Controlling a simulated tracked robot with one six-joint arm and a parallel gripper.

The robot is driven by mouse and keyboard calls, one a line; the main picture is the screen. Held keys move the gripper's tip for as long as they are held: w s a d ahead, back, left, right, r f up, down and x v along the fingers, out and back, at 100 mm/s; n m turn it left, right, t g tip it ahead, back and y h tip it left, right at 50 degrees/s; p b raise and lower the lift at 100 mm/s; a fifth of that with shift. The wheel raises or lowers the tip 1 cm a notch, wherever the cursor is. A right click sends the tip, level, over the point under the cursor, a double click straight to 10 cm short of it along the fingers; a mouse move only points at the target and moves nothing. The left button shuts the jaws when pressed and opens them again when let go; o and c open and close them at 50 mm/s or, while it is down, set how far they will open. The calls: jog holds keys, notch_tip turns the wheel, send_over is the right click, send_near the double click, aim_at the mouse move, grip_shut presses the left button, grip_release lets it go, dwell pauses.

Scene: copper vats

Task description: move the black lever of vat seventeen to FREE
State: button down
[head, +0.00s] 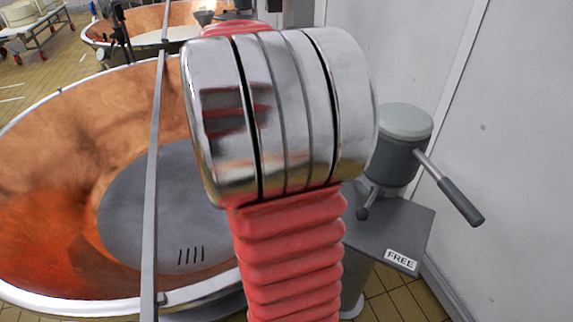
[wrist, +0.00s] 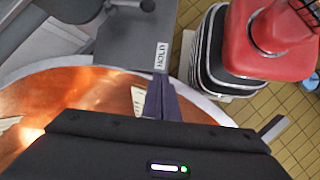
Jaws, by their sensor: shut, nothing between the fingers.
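A copper vat (head: 60,170) with a pale rim fills the left of the head view; its copper wall also shows in the wrist view (wrist: 60,95). Beside it stands a grey post (head: 395,160) on a grey box. A lever with a dark grip (head: 461,202) sticks out from the post, down to the right. The box bears a FREE label (head: 400,259) in the head view and a HOLD label (wrist: 162,57) in the wrist view. My gripper (wrist: 160,82) is shut and empty, its dark fingers just below the HOLD label in the picture. My arm hides it in the head view. No vat number is readable.
A pale wall (head: 510,130) stands close behind the lever. A second copper vat (head: 150,22) and a wheeled rack (head: 35,30) are farther back. A grey bar (head: 154,190) crosses the near vat.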

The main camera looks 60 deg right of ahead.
jog(key=s+d+f+g+y, duration=0.1)
jog(key=s+d+g+y, duration=0.1)
jog(key=s+d, duration=0.4)
jog(key=shift+s+d+f+g, duration=0.15)
jog(key=shift+d+f+g, duration=0.15)
jog(key=shift+d, duration=0.6)
send_near(370, 204)
jog(key=w+a+f, duration=0.1)
jog(key=a+f, duration=0.1)
jog(key=w+a+f, duration=0.1)
jog(key=f, duration=0.1)
jog(key=shift+w+a+f, duration=0.1)
jog(key=shift+w+a, duration=0.2)
jog(key=s, duration=0.1)
jog(key=s+f, duration=0.1)
jog(key=s, duration=0.1)
jog(key=shift+a, duration=0.1)
jog(key=shift+s+f, duration=0.15)
jog(key=shift+s, duration=0.3)
jog(key=shift+s, duration=0.15)
